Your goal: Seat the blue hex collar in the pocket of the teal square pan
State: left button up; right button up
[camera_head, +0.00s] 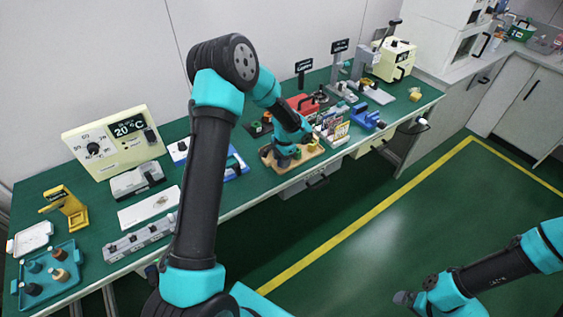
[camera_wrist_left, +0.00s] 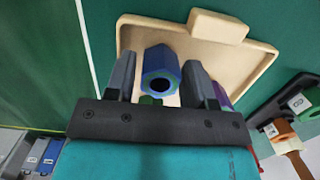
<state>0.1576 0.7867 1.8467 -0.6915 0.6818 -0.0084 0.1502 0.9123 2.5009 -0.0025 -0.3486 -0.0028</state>
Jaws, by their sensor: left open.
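The blue hex collar (camera_wrist_left: 160,56), with a round hole, is in the left wrist view, between the two fingers of my left gripper (camera_wrist_left: 158,68). The fingers are open, with a small gap visible on each side. The collar is over a tan tray (camera_wrist_left: 262,62), which also shows in the head view (camera_head: 312,156). My left gripper (camera_head: 283,159) is down at that tray, and the collar is hard to make out there. A teal square pan (camera_head: 66,250) lies at the bench's left end with several small knobbed pieces in it. My right gripper (camera_head: 404,298) is over the floor, its jaws unclear.
Purple and green pieces show near the collar. A blue clamp-like thing (camera_head: 368,119) and small boxes stand right of the tan tray. A cream temperature unit (camera_head: 112,142), a yellow stand (camera_head: 70,208) and a grey strip (camera_head: 140,238) stand left. My left arm crosses the middle.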

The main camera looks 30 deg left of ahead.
pick_arm(q)
jog(key=c, duration=0.7)
jog(key=shift+r, duration=0.15)
jog(key=shift+r, duration=0.65)
notch_tip(320, 180, up, 2)
jog(key=shift+r, duration=0.1)
jog(key=s+d+r, duration=0.1)
jog(key=s+d, duration=0.7)
jog(key=s, duration=0.5)
jog(key=shift+s+d, duration=0.2)
jog(key=shift+s, duration=0.15)
jog(key=shift+r, duration=0.1)
